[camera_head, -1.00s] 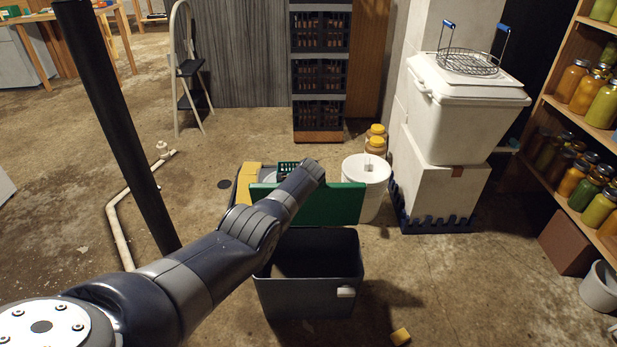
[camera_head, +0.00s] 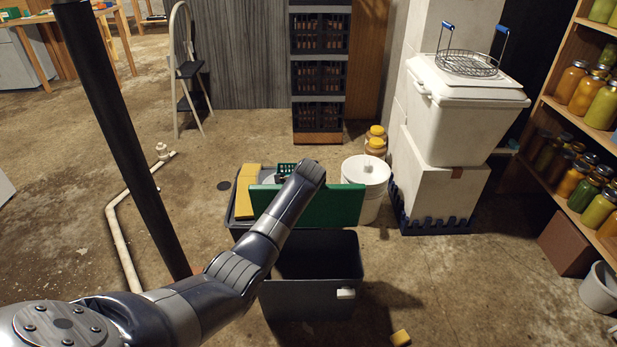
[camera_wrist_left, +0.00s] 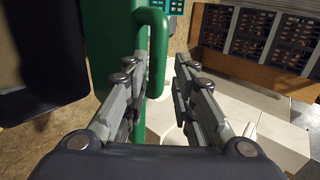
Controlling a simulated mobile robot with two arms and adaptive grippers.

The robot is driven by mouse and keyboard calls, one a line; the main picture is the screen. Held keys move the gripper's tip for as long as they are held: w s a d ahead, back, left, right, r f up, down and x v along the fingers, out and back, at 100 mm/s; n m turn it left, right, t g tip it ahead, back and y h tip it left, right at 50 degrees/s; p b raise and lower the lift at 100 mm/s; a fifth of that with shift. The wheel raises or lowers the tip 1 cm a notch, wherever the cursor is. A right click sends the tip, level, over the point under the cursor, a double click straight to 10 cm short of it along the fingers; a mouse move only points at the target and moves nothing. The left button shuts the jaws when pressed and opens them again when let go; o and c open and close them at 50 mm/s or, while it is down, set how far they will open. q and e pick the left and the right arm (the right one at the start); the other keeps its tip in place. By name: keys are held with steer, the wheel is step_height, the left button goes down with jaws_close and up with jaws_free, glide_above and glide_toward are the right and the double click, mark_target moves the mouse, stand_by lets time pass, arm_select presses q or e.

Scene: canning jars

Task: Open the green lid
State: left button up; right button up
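The green lid (camera_head: 338,206) stands about upright at the back edge of a dark grey bin (camera_head: 308,298), and the bin's mouth is uncovered. In the left wrist view the lid (camera_wrist_left: 106,35) is at upper left, with its green handle (camera_wrist_left: 158,55) sticking out from it. My left gripper (camera_wrist_left: 162,75) is open; its two fingers are apart, with the handle's lower end near the left finger. Whether they touch I cannot tell. In the head view my left arm crosses in front of the lid and its fingers are hidden. My right gripper is not in view.
A white bucket (camera_head: 366,187) stands right behind the lid. A yellow-topped container (camera_head: 247,190) is behind at left. A white cooler (camera_head: 460,105) and jar shelves are at right. A small yellow block (camera_head: 400,337) lies on the floor in front.

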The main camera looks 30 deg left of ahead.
arm_select(q)
steer(key=v, duration=0.6)
steer(key=shift+r, duration=0.2)
steer(key=shift+s+d, duration=0.1)
steer(key=shift+d, duration=0.05)
